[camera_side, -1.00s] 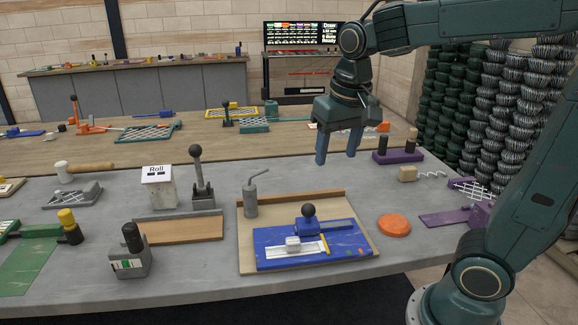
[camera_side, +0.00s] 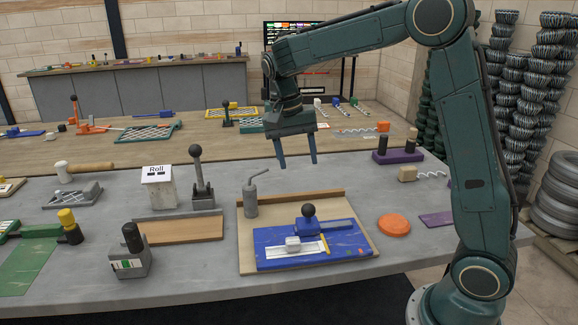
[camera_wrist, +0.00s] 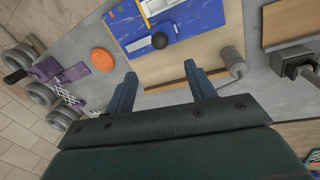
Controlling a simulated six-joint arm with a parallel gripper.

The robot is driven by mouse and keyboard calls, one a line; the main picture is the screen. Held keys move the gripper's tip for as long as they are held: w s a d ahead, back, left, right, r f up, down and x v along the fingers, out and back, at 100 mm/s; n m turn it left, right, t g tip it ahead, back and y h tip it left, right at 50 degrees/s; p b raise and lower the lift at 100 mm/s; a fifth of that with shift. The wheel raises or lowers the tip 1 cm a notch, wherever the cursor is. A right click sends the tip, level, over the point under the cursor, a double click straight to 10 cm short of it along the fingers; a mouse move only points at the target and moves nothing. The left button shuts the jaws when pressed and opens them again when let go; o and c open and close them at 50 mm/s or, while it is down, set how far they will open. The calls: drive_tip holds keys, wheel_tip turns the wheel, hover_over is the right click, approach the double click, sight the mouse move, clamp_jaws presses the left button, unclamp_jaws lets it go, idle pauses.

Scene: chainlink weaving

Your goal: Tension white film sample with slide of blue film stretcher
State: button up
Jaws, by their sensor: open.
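The blue film stretcher (camera_side: 345,246) lies on a wooden board (camera_side: 247,266) near the front of the grey table. Its slide has a black ball knob (camera_side: 309,210) standing up. A white film sample (camera_side: 284,251) lies flat on the blue base, with a pale block (camera_side: 293,243) on it and a yellow strip at its right end. My gripper (camera_side: 298,166) is open and empty in the air, above and behind the stretcher. In the wrist view, my open fingers (camera_wrist: 160,86) point towards the board, and the stretcher (camera_wrist: 188,18) is at the top, partly cut off; the knob (camera_wrist: 160,40) shows there.
An orange disc (camera_side: 394,226) lies to the right. A lever press (camera_side: 202,183) and a grey block with a black knob (camera_side: 130,254) stand left. A purple block (camera_side: 398,156) is behind right.

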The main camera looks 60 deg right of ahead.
sight(307, 204)
drive_tip(key=shift+f, duration=0.15)
drive_tip(key=f, duration=0.4)
drive_tip(key=s+d+f, duration=0.1)
drive_tip(key=f, duration=0.4)
drive_tip(key=s+f, duration=0.1)
drive_tip(key=f, duration=0.3)
drive_tip(key=shift+s+d+f, duration=0.15)
drive_tip(key=shift+d, duration=0.05)
